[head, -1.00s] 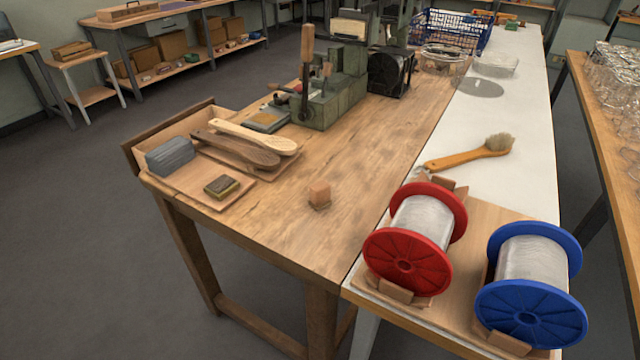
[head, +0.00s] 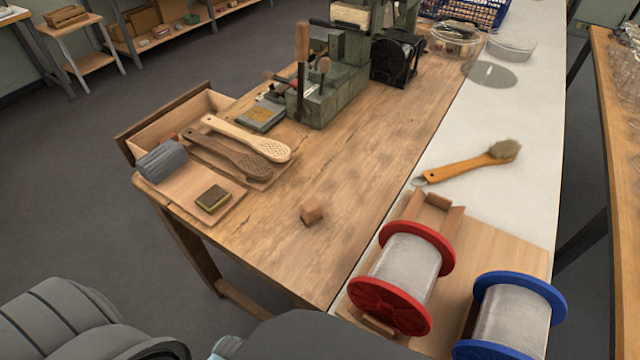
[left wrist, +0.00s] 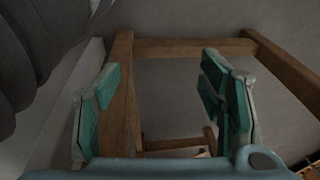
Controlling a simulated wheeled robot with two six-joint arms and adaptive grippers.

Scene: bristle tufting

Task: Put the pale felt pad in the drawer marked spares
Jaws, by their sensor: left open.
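I cannot make out a pale felt pad or a label reading spares in either view. An open wooden drawer or tray (head: 146,140) stands at the left end of the bench; whether it is marked cannot be told. A grey ribbed block (head: 162,160) lies at its front. A small dark-and-yellow block (head: 213,198) lies on a thin board nearby. My left gripper (left wrist: 160,78) is open and empty, its teal-padded fingers wide apart, with wooden bench legs and floor beyond. My right gripper is in neither view.
Two wooden brush backs (head: 244,139) lie by the drawer, and a small wooden cube (head: 312,211) on the bench. A green machine (head: 335,85) stands behind. Red (head: 403,277) and blue (head: 512,315) spools and a brush (head: 465,166) are at right. The middle bench is mostly clear.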

